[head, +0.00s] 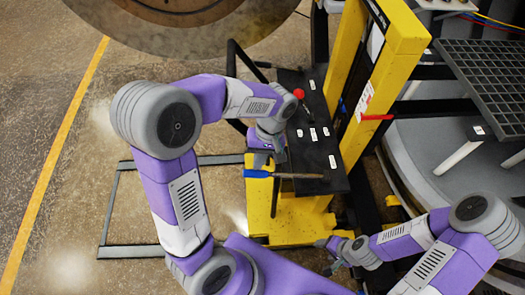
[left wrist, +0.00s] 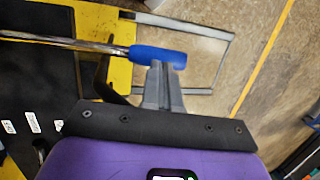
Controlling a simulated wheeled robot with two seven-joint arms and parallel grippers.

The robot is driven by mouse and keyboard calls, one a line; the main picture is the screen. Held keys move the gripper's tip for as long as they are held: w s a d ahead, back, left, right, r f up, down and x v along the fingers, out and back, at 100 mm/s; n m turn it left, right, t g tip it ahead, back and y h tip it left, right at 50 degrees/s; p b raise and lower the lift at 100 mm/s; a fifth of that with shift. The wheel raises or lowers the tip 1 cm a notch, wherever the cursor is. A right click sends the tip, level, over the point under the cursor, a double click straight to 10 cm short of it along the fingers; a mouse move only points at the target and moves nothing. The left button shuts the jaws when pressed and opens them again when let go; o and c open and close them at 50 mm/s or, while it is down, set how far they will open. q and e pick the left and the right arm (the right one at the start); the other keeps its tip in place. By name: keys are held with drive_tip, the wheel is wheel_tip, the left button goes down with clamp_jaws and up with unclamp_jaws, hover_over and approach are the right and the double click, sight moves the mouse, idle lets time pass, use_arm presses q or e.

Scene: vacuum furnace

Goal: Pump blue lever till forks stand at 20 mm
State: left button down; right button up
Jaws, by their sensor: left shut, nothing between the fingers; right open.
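The lever has a metal rod and a blue handle (head: 258,173). It lies roughly level across the front of the yellow lift (head: 258,212), with the handle at its left end. My left gripper (head: 262,158) is shut and empty, just beyond the handle in the head view. In the left wrist view the shut fingertips (left wrist: 160,66) overlap the edge of the blue handle (left wrist: 152,55); I cannot tell whether they touch it. My right gripper (head: 328,246) is open and empty at the lower right, away from the lever. I cannot make out the forks' height or a millimetre reading.
A black panel (head: 308,155) with several white labels and a red-knobbed lever (head: 299,93) lie beside my left forearm. The yellow mast (head: 382,75) rises behind. A dark frame (head: 108,205) lies low over the floor at left. A dark grid shelf (head: 485,80) stands at right.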

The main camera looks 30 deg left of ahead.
use_arm(q)
drive_tip(key=shift+s+f, duration=0.15)
drive_tip(key=shift+f, duration=0.45)
drive_tip(key=shift+s+a+f+b, duration=0.15)
drive_tip(key=shift+f+b, duration=0.1)
drive_tip(key=shift+f, duration=0.2)
drive_tip(key=shift+s+a+f+b, duration=0.1)
drive_tip(key=shift+a+f+b, duration=0.15)
drive_tip(key=shift+f, duration=0.2)
drive_tip(key=shift+s+a+f+b, duration=0.1)
drive_tip(key=shift+f+b, duration=0.15)
drive_tip(key=shift+f, duration=0.2)
drive_tip(key=shift+w, duration=0.1)
drive_tip(key=shift+r, duration=0.2)
drive_tip(key=shift+r+p, duration=0.35)
drive_tip(key=shift+p, duration=0.15)
drive_tip(key=p+v, duration=0.3)
drive_tip(key=shift+a+r, duration=0.1)
drive_tip(key=shift+r, duration=0.1)
drive_tip(key=a+p+v, duration=0.1)
drive_tip(key=p+v, duration=0.1)
drive_tip(key=v, duration=0.7)
drive_tip(key=shift+r+p, duration=0.4)
drive_tip(key=shift+r, duration=0.1)
